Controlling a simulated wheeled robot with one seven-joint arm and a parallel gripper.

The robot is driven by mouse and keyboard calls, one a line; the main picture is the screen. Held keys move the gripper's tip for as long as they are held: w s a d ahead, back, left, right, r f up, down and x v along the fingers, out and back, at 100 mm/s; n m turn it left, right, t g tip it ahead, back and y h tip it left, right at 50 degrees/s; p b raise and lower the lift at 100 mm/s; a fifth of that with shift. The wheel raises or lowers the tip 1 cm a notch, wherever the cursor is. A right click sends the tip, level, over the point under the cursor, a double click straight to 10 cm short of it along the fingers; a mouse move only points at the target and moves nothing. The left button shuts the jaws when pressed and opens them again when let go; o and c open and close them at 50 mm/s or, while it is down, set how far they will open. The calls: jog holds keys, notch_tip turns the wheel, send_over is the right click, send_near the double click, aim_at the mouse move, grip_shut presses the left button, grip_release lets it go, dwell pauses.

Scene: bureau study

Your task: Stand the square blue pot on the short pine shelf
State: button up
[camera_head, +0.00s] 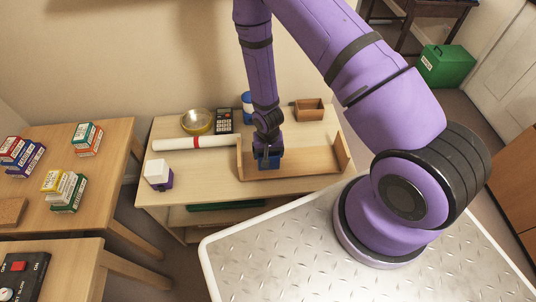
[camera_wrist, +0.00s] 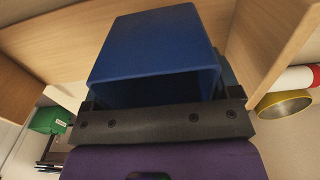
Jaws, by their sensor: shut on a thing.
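The square blue pot (camera_head: 269,163) is held in my gripper (camera_head: 267,151), low over the left part of the short pine shelf (camera_head: 310,166). In the wrist view the pot (camera_wrist: 155,45) fills the upper middle, its open mouth toward the camera, between the fingers of my gripper (camera_wrist: 160,98). The shelf has an upright board at each end; one end board (camera_wrist: 272,40) stands close beside the pot in the wrist view. I cannot tell whether the pot's underside touches the shelf board.
On the same desk (camera_head: 205,190) are a white roll with a red band (camera_head: 195,143), a brass bowl (camera_head: 197,121), a black calculator (camera_head: 224,121), a blue-and-white container (camera_head: 248,104), a brown box (camera_head: 308,111) and a white-and-purple block (camera_head: 158,175). The shelf's right part is bare.

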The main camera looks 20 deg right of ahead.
jog(key=shift+w+d, duration=0.15)
jog(key=shift+w, duration=0.35)
jog(key=shift+w+d+f, duration=0.15)
jog(key=shift+w+f, duration=0.1)
jog(key=shift+f, duration=1.6)
jog(key=o, duration=0.8)
jog(key=shift+f, duration=0.1)
notch_tip(320, 180, up, 12)
jog(key=shift+r, duration=0.2)
